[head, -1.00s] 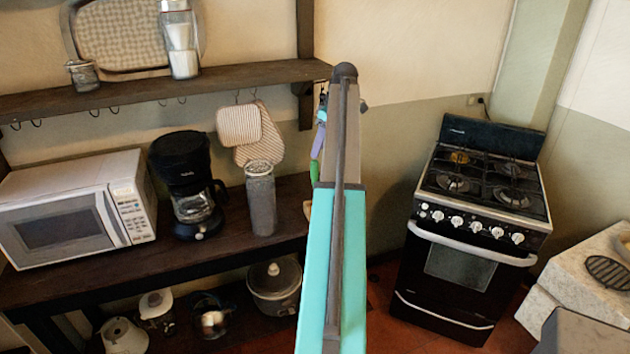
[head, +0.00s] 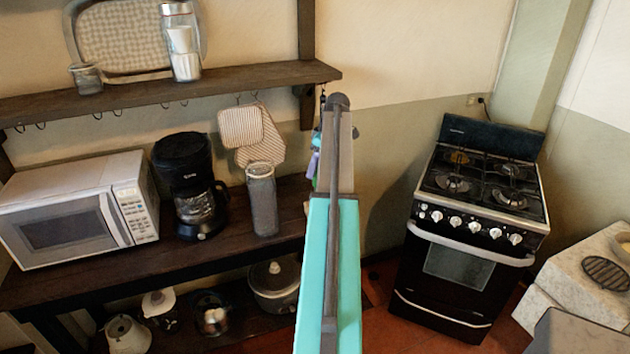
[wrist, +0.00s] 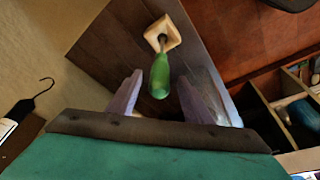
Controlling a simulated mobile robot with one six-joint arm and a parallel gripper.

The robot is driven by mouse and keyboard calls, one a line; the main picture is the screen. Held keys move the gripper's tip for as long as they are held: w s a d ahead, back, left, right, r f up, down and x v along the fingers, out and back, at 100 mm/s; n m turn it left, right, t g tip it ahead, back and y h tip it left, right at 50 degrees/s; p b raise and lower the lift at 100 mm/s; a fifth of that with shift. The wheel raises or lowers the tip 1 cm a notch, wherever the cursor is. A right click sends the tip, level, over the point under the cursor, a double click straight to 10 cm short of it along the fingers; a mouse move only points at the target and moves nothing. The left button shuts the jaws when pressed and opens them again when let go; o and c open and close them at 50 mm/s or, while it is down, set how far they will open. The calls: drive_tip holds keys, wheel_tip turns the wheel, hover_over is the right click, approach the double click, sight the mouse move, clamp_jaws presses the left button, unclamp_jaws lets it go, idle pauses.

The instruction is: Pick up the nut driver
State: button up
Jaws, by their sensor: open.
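The nut driver (wrist: 159,76) shows in the wrist view as a green handle with a short dark shaft. Its shaft meets a pale square wooden block (wrist: 172,32) on the dark wooden surface. My gripper (wrist: 160,80) is open, with one purple finger to each side of the handle in the picture. I cannot tell how deep the handle sits between the fingers; no contact shows. In the head view my gripper (head: 315,165) is mostly behind my arm, below the shelf's end, and the nut driver is hidden.
In the wrist view a compartment box (wrist: 256,103) with small items lies at right, and a black hooked item (wrist: 30,105) at left. In the head view a grey jar (head: 262,200), coffee maker (head: 183,170) and microwave (head: 75,210) stand left; the stove (head: 470,240) is right.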

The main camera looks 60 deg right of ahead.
drive_tip(key=shift+f, duration=0.1)
idle(0.3)
drive_tip(key=shift+p+x, duration=1.2)
drive_tip(key=shift+x, duration=0.15)
drive_tip(key=shift+p+x, duration=0.35)
drive_tip(key=shift+x, duration=0.9)
clamp_jaws()
